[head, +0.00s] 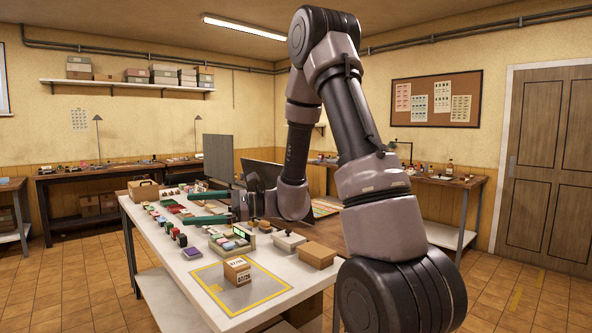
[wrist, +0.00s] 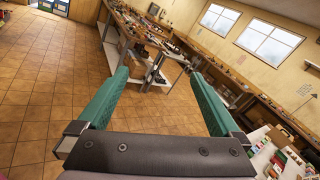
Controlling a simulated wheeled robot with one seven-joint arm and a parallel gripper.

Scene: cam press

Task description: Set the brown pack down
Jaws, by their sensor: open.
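The brown pack (head: 238,272) is a small box with a white label reading 07/26. It stands upright on the grey mat with a yellow outline (head: 209,280) at the near end of the white table. My gripper (head: 186,208) is open, its two green fingers pointing left above the table, farther back than the pack and apart from it. In the wrist view my gripper (wrist: 158,78) has nothing between its fingers, and the pack is not in that view.
The white table (head: 158,246) carries several small stamps and coloured blocks. A brown case (head: 143,190) sits at the far end.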

